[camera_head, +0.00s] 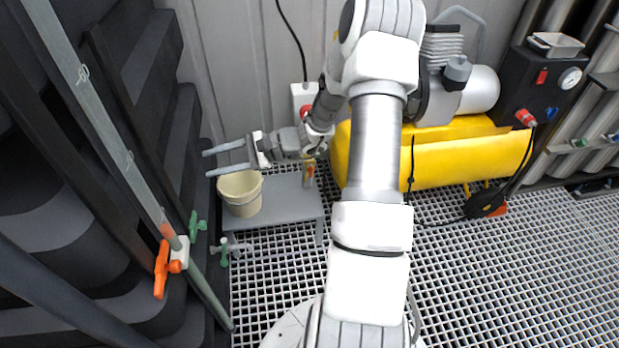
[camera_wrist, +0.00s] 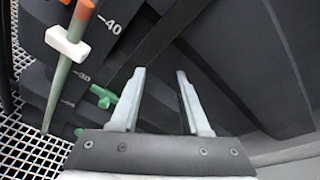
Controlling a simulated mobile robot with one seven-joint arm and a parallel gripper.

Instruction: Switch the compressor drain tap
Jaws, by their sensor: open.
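The yellow compressor tank (camera_head: 455,155) lies along the back wall, with its motor and cylinder on top. My arm crosses in front of its left part. I cannot make out for certain which fitting is the drain tap. A small orange-and-yellow piece (camera_head: 309,172) shows at the tank's left end, just below my wrist. My gripper (camera_head: 207,164) is open and empty, pointing left above a cream bucket (camera_head: 241,205). In the wrist view my gripper (camera_wrist: 161,72) has its fingers apart with nothing between them, facing dark ribbed panels.
The bucket stands on a grey platform (camera_head: 290,206). At left are a slanted pipe with an orange-handled valve (camera_head: 162,268) and green taps (camera_head: 195,225). A black panel (camera_head: 548,85) with a gauge is at right. Open grating (camera_head: 520,265) lies right of my arm.

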